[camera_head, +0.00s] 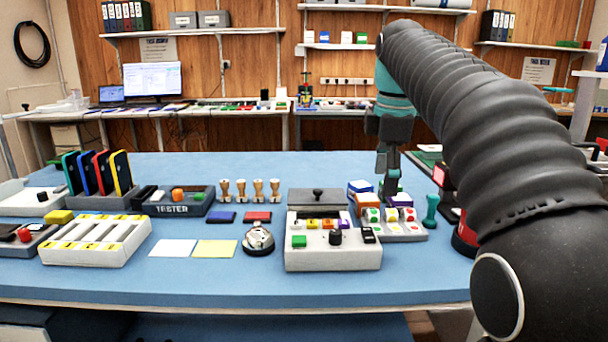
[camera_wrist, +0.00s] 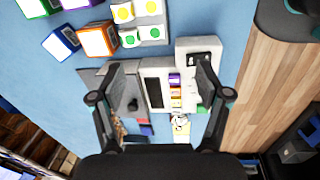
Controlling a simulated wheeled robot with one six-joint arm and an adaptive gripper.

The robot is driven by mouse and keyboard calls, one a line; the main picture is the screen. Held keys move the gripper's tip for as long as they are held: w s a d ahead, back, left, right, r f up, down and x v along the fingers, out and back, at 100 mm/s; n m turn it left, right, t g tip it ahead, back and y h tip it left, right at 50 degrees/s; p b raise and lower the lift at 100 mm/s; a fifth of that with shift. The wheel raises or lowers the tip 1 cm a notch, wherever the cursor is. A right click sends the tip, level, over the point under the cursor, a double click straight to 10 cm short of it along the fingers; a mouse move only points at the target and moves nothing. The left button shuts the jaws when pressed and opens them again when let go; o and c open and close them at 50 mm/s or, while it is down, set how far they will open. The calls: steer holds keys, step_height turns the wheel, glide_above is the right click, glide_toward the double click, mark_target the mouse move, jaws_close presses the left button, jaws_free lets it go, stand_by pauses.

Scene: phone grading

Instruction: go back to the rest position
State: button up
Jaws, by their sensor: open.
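My gripper (camera_head: 391,185) hangs down at the end of my arm, at the right of the blue table, behind the tray of coloured blocks in the head view. In the wrist view my gripper (camera_wrist: 160,105) has its two fingers wide apart with nothing between them touching either finger. Below it, well apart, are a grey box with a dark knob (camera_wrist: 131,104) and a white device with coloured buttons (camera_wrist: 174,92). In the head view the white device (camera_head: 333,259) stands at the table's front middle.
A block tray (camera_head: 402,236) and a teal stamp-like piece (camera_head: 431,210) stand close to my gripper. Phones in a rack (camera_head: 97,173), a tester (camera_head: 180,207) and a white slotted tray (camera_head: 92,252) fill the left. The blue table (camera_head: 430,285) is bare along its front edge.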

steer(key=s+f+m, duration=0.3)
steer(key=s, duration=0.1)
steer(key=s+f+m+t, duration=0.1)
steer(key=s+f+m, duration=0.1)
steer(key=s, duration=0.3)
steer(key=s+f+m+t, duration=0.1)
steer(key=s+f+m, duration=0.2)
steer(key=s+m, duration=0.1)
steer(key=shift+s+d+f, duration=0.3)
steer(key=shift+f, duration=0.05)
steer(key=s+f+m+t, duration=0.2)
steer(key=s+f+m, duration=0.6)
steer(key=s+f, duration=0.3)
step_height(320, 180, down, 3)
steer(key=shift+f, duration=0.1)
steer(key=shift+d, duration=0.1)
steer(key=shift+c, duration=0.2)
